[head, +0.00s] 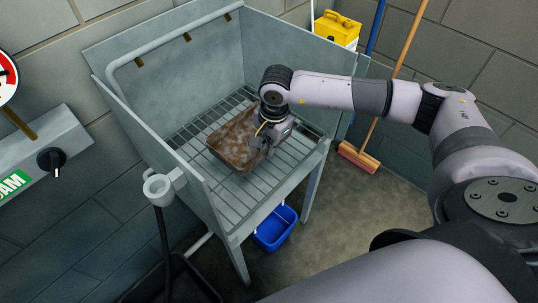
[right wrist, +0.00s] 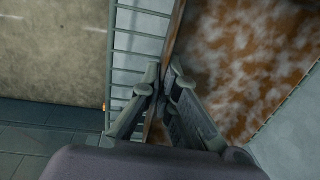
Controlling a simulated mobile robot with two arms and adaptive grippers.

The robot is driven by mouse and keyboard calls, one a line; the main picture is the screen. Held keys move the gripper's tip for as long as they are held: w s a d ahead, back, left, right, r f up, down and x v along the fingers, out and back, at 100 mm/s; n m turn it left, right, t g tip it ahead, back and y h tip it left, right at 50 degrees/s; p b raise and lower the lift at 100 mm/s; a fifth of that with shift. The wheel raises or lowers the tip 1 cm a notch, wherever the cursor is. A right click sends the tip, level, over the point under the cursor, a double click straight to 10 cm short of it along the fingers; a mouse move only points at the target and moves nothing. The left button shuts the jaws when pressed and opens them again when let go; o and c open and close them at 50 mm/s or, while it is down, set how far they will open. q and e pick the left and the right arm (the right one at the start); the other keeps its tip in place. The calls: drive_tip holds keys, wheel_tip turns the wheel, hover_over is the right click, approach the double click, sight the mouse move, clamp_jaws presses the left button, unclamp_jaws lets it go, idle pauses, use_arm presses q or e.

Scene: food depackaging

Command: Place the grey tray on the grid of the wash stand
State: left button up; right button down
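The tray (head: 228,142), with a brown, white-mottled inside and not plainly grey, lies over the middle of the wash stand's grid (head: 215,187). It looks to rest on the bars, though a small gap underneath cannot be ruled out. My right gripper (head: 264,146) is at the tray's right side, coming from above. In the right wrist view its fingers (right wrist: 164,82) straddle the tray wall (right wrist: 175,32) and pinch it, with the mottled inside (right wrist: 240,60) to the right. The gripper hides part of the tray's right edge in the head view. My left gripper is not in view.
The wash stand (head: 205,62) has high metal walls at the back and left, with a pipe along them. A blue bin (head: 275,228) stands below. A broom (head: 360,157) and a yellow container (head: 337,27) are beyond. A grey control box (head: 38,155) is at left.

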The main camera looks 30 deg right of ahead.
drive_tip(key=shift+f, duration=0.3)
wheel_tip(320, 180, down, 3)
drive_tip(key=shift+f, duration=0.7)
drive_tip(key=c, duration=2.2)
unclamp_jaws()
drive_tip(key=shift+r, duration=0.1)
drive_tip(key=shift+c, duration=0.2)
drive_tip(key=o, duration=0.4)
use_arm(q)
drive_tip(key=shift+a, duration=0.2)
use_arm(e)
drive_tip(key=shift+o, duration=0.2)
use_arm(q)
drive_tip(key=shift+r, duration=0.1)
use_arm(e)
drive_tip(key=shift+r, duration=0.1)
